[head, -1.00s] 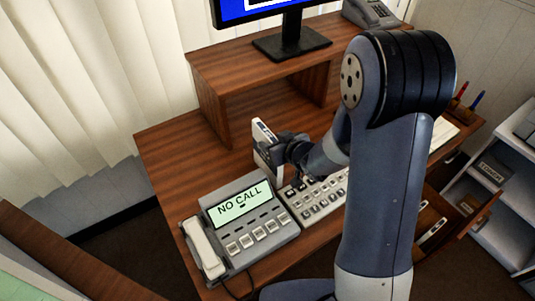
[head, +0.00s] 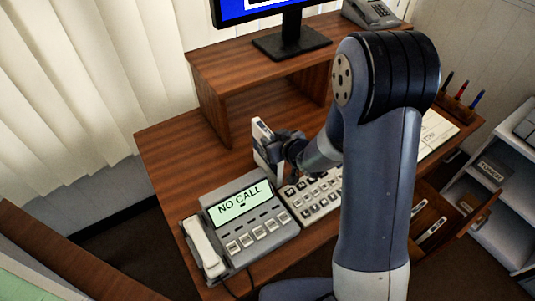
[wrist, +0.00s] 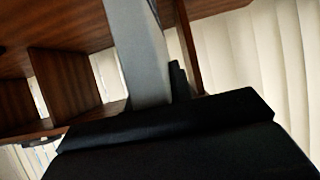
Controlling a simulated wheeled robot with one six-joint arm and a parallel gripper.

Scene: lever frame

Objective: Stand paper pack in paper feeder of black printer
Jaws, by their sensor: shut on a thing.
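My gripper (head: 278,148) is shut on a thin white pack (head: 261,133), which it holds upright at the left side of the desk, behind the keypad. The pack has a dark mark near its top, and the gripper covers much of it. I cannot tell whether its lower edge touches the desk. In the wrist view, a pale grey slab (wrist: 144,50), apparently the pack, rises beyond the dark gripper body (wrist: 170,140). I see no black printer or paper feeder in either view.
A phone console (head: 240,222) reading "NO CALL" and a button keypad (head: 311,198) stand close in front of my gripper. A wooden riser (head: 212,107) carries the monitor (head: 290,42) behind it. An open drawer (head: 462,222) juts out at right, beside white shelves (head: 500,215).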

